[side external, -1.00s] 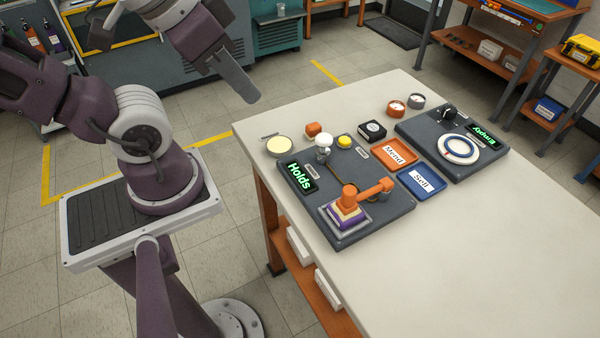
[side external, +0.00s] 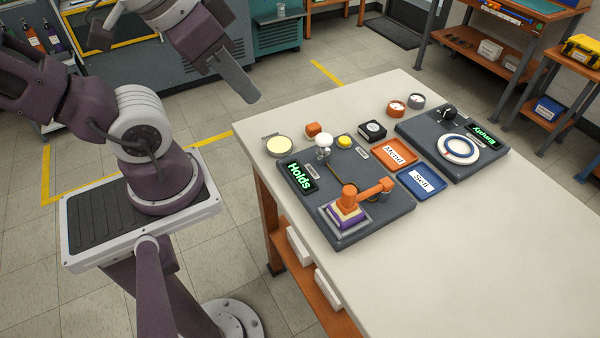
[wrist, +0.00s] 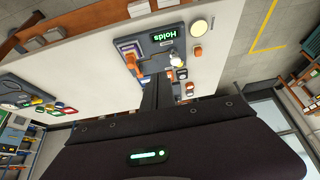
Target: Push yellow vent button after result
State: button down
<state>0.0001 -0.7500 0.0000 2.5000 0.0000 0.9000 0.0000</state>
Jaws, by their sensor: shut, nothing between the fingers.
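The yellow vent button (side external: 344,141) sits at the back edge of the near grey test board (side external: 372,222). A small display (side external: 298,177) on this board reads "Holds" in green; it also shows in the wrist view (wrist: 163,36). An orange clamp arm (side external: 372,191) reaches over a purple and white block (side external: 347,215) on the board. A white knob (side external: 324,141) stands left of the button. My gripper (side external: 246,92) is shut and empty, in the air left of the table and well apart from the button. In the wrist view its fingers (wrist: 157,92) partly cover the area beside the board.
An orange tray labelled "Mend" (side external: 394,153) and a blue tray labelled "Sell" (side external: 421,181) lie between the boards. The far board (side external: 420,132) has a display reading "Empty" (side external: 484,136) and a round dial (side external: 458,149). The table's front right is clear.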

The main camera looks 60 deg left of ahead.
dwell(0.5)
jog(key=m+t+h, duration=0.3)
jog(key=m+h, duration=0.1)
jog(key=m, duration=1)
send_over(340, 139)
notch_tip(340, 139, down, 13)
jog(key=shift+d+f, duration=0.1)
jog(key=shift+f, duration=0.1)
jog(key=shift+f, duration=4.3)
